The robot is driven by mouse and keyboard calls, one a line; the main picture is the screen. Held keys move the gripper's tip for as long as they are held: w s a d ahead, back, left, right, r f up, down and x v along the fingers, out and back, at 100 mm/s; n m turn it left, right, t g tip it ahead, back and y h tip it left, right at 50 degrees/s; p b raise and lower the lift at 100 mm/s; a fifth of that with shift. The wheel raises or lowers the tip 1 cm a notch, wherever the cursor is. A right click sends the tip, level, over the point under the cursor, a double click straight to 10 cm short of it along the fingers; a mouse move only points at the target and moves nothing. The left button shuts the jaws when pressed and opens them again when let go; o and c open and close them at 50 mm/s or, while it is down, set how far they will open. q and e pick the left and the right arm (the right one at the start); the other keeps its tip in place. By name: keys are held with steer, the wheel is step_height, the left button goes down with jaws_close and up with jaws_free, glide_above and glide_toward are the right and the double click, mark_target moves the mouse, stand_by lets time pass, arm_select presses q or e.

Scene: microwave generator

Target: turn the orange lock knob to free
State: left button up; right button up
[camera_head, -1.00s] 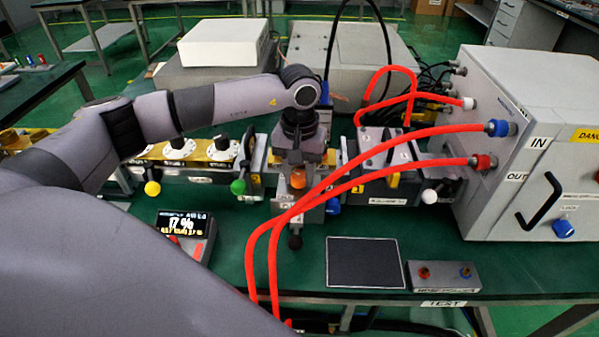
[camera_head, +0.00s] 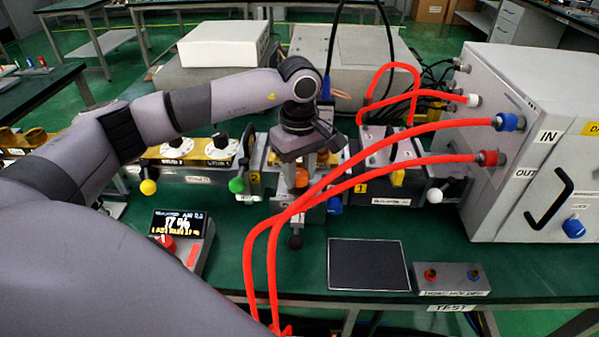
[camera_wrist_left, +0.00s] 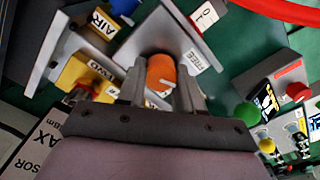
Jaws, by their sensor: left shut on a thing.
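The orange lock knob (camera_wrist_left: 161,72) with a pale pointer mark is on a grey plate (camera_wrist_left: 190,28) in the left wrist view. A "FREE" label (camera_wrist_left: 195,60) is on the plate to the right of the knob. The knob also shows in the head view (camera_head: 301,178), partly hidden. My left gripper (camera_wrist_left: 160,85) points down at the knob, one finger on each side, shut on it. In the head view my left gripper (camera_head: 301,160) is over the knob, behind the red hoses. My right gripper is not in view.
Red hoses (camera_head: 350,188) loop from the grey cabinet (camera_head: 530,130) across the front of my left gripper. Green (camera_head: 237,185) and yellow (camera_head: 148,187) knobs stand to the left. A display (camera_head: 183,225) reads about 17 %. A dark mat (camera_head: 368,265) lies on the bench.

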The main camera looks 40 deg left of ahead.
mark_target(298, 172)
arm_select(q)
steer(key=shift+a+r+n, duration=0.1)
steer(key=shift+n, duration=0.8)
steer(key=o, duration=1)
step_height(298, 172, up, 7)
steer(key=shift+r+b, duration=0.1)
steer(key=shift+b, duration=0.3)
